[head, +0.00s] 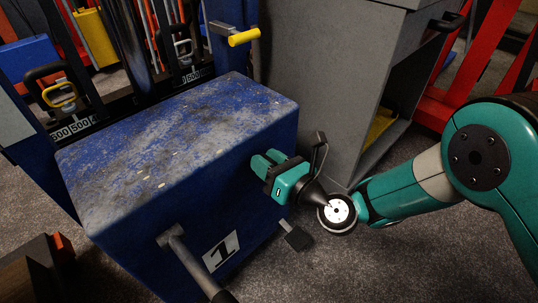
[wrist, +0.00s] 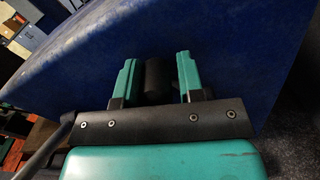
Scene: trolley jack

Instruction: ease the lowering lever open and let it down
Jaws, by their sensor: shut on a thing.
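The trolley jack's blue, worn box body (head: 180,135) fills the middle of the head view and the upper part of the wrist view (wrist: 240,45). My gripper (head: 266,162) is at its right side face, arm reaching in from the right. In the wrist view my gripper (wrist: 159,78) has its two green fingers on either side of a short black cylinder (wrist: 158,82), shut on it. This looks like the grip of the lowering lever; the rest of the lever is hidden. In the head view the fingers hide the black grip.
A grey bar handle (head: 182,248) with a dark end sticks out from the front face, left of a "1" label (head: 221,250). A black pedal (head: 296,236) juts out below my gripper. A yellow-gripped handle (head: 243,37) is behind. A grey cabinet (head: 330,85) stands close at right.

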